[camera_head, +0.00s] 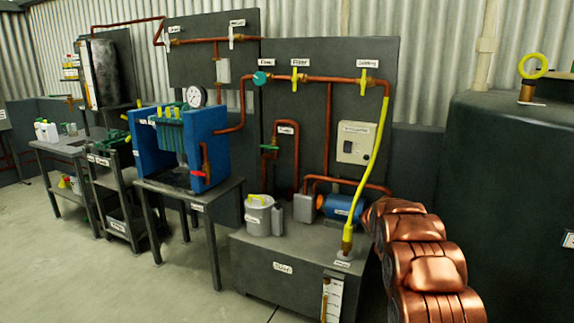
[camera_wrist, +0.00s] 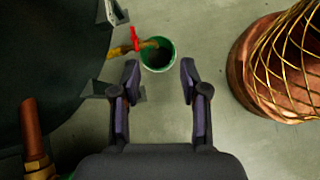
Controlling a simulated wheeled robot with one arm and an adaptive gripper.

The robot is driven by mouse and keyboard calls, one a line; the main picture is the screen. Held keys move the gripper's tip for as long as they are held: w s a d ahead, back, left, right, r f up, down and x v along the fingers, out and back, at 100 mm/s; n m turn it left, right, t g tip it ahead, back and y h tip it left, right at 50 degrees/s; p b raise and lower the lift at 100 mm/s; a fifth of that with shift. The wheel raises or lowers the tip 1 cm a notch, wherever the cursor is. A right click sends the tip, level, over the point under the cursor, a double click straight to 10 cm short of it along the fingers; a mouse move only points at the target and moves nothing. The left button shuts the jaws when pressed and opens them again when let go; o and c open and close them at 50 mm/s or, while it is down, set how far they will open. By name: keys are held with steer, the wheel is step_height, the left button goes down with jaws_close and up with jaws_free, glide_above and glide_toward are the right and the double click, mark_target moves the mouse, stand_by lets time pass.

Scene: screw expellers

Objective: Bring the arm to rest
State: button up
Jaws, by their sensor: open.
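My gripper (camera_wrist: 160,82) shows in the wrist view with its two dark fingers spread apart. Nothing is between them. It points down toward a pale concrete floor. A green bucket (camera_wrist: 171,62) stands on the floor just beyond the fingertips, between them in the picture and apart from them. My gripper cannot be made out in the head view.
In the wrist view, a dark tank (camera_wrist: 50,65) with a red-handled tap (camera_wrist: 135,40) is at left, and a copper vessel (camera_wrist: 245,75) wrapped in gold mesh at right. The head view shows a blue press (camera_head: 208,130), pipe panels (camera_head: 290,55) and open floor (camera_head: 110,285).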

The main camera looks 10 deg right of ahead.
steer(key=s+a+r+m+t+y+p, duration=0.15)
steer(key=s+a+r+p, duration=0.4)
steer(key=a+r, duration=0.55)
steer(key=s+a+r+m+t+y+p, duration=0.1)
steer(key=s+a+r+m+y+p, duration=0.1)
steer(key=s+a+r+p, duration=0.5)
steer(key=s+a+r+m+t+y+p, duration=0.1)
steer(key=s+a+r+m+y+p, duration=0.2)
steer(key=s+a+r, duration=0.9)
steer(key=s+a+m+p, duration=0.2)
steer(key=s+p, duration=0.2)
steer(key=s, duration=0.3)
steer(key=shift+s+a+r+t+y, duration=0.15)
steer(key=shift+s+t+y, duration=0.1)
steer(key=shift+t+y, duration=0.1)
